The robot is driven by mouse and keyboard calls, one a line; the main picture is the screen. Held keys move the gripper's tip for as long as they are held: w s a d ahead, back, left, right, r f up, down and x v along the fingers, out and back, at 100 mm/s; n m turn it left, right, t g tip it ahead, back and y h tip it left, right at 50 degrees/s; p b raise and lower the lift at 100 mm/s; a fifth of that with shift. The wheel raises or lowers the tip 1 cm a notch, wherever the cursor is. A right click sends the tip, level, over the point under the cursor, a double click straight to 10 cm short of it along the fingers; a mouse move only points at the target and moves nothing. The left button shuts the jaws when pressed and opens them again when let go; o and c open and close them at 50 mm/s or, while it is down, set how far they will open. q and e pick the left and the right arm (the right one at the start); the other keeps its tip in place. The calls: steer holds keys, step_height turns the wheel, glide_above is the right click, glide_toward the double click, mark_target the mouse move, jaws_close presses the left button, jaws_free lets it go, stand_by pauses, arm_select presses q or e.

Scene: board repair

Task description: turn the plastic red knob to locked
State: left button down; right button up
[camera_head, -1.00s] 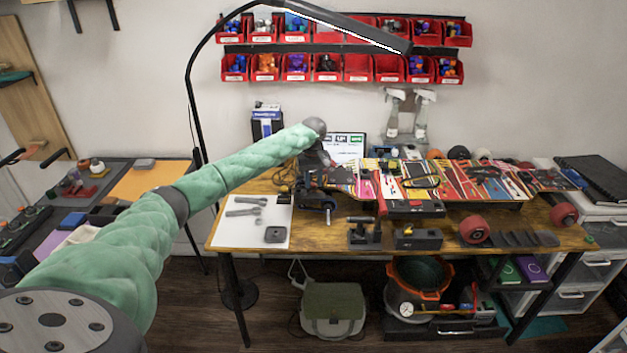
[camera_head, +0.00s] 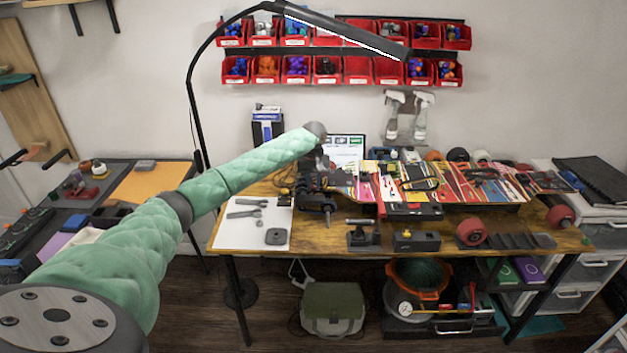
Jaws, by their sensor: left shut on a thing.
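My left gripper (camera_head: 317,187) is at the left end of the workbench (camera_head: 280,187), pointing down by the dark fittings at the near end of a long colourful board (camera_head: 460,184). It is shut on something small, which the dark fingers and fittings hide. I cannot make out the plastic red knob or which way it is turned. My right gripper is not in view.
A white sheet with wrenches (camera_head: 243,232) lies left of the gripper. A black lamp (camera_head: 345,35) arches above. Red bins (camera_head: 358,70) hang on the wall.

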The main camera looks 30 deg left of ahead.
arm_select(q)
steer(key=m+p, duration=0.4)
steer(key=m, duration=0.4)
steer(key=shift+r+p, duration=0.15)
steer(key=shift+p, duration=0.15)
steer(key=m+p, duration=0.1)
steer(key=m, duration=0.2)
steer(key=shift+m, duration=2.1)
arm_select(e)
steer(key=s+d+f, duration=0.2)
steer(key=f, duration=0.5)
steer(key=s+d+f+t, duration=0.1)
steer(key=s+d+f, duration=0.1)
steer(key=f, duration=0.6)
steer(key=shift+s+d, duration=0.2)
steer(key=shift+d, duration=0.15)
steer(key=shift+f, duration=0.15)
arm_select(q)
steer(key=c, duration=1.6)
jaws_free()
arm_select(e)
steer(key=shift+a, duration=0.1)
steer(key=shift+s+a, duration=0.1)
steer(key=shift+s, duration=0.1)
